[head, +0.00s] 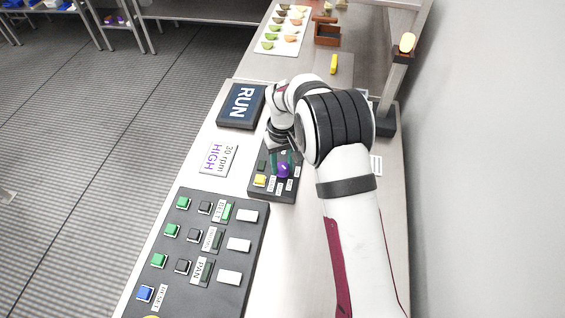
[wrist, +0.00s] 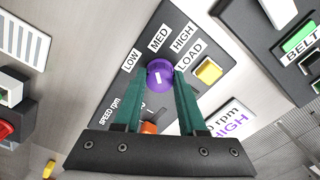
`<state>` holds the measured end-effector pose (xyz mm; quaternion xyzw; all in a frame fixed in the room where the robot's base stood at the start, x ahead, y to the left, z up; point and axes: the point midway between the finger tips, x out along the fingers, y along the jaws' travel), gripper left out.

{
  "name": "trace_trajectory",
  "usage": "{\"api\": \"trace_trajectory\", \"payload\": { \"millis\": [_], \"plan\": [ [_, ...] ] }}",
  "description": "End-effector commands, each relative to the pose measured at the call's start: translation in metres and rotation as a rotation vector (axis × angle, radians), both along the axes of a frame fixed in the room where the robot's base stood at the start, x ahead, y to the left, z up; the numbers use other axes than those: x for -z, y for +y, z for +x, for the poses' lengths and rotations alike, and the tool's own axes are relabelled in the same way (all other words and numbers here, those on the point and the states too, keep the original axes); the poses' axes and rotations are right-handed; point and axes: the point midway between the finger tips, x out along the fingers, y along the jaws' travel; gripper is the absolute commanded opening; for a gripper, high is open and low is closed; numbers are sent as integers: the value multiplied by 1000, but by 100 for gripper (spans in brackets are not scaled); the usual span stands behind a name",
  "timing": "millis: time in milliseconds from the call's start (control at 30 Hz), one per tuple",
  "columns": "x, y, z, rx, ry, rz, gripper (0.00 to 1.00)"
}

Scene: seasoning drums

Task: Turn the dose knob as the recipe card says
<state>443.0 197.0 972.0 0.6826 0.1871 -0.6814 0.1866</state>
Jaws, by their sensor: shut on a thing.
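The purple knob (wrist: 160,75) is on a dark panel marked LOW, MED, HIGH and LOAD; no DOSE label is readable. Its white line points roughly toward MED. It also shows in the head view (head: 283,171), partly covered. My gripper (wrist: 160,75) is shut on this knob, with one green finger on each side. The recipe card (head: 218,159), reading 30 rpm and HIGH in purple, lies left of the panel; part of it shows in the wrist view (wrist: 232,120).
A yellow button (wrist: 208,72) sits beside the knob. An orange part (wrist: 149,127) shows between my fingers near the SPEED rpm label. A RUN block (head: 241,105) stands beyond the card. A larger panel with green buttons (head: 172,230) is nearer. A post (head: 392,85) stands at right.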

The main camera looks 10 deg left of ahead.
Motion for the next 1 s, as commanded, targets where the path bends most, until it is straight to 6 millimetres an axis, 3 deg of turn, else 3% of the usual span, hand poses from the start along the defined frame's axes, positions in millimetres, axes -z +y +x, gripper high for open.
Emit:
{"api": "trace_trajectory", "payload": {
  "millis": [1000],
  "plan": [
    [-1,2,0,641,2,0,0]
  ]
}}
